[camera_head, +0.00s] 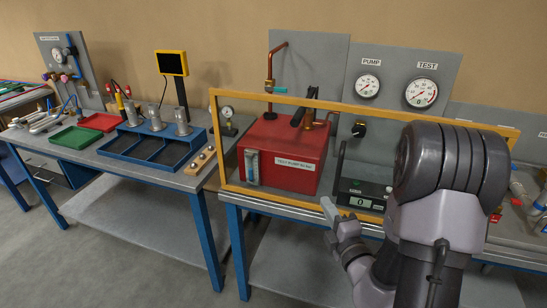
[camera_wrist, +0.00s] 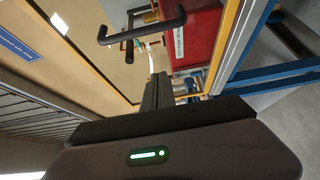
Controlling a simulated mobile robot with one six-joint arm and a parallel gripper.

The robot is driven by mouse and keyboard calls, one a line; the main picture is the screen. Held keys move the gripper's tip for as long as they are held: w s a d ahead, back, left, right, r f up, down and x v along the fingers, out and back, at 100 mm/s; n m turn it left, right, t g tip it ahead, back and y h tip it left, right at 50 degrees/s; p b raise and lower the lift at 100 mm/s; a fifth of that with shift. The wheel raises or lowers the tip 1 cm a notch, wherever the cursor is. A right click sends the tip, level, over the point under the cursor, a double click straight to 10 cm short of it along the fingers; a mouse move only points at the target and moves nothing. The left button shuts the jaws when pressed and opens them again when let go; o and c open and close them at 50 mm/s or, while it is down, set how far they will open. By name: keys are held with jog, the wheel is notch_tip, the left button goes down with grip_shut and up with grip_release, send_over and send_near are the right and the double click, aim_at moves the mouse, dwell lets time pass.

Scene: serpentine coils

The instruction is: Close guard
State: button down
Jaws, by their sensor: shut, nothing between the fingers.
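The guard is a clear panel in a yellow frame (camera_head: 290,99), upright across the front of the right bench. Its lower rail runs along the bench's front edge, and my arm hides its lower right part. The yellow rail also shows in the wrist view (camera_wrist: 228,40). My gripper (camera_head: 327,207) is shut and empty, just below the handle and near the lower rail, apparently apart from the handle.
The left bench holds a blue tray (camera_head: 150,148), green bin (camera_head: 76,137) and red bin (camera_head: 101,121). The floor in front is clear.

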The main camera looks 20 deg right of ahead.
aim_at(339, 171)
jog(key=w+d+b, duration=0.2)
jog(key=w+d, duration=0.3)
jog(key=w, duration=0.2)
jog(key=shift+h, duration=0.3)
jog(key=shift+d, duration=0.1)
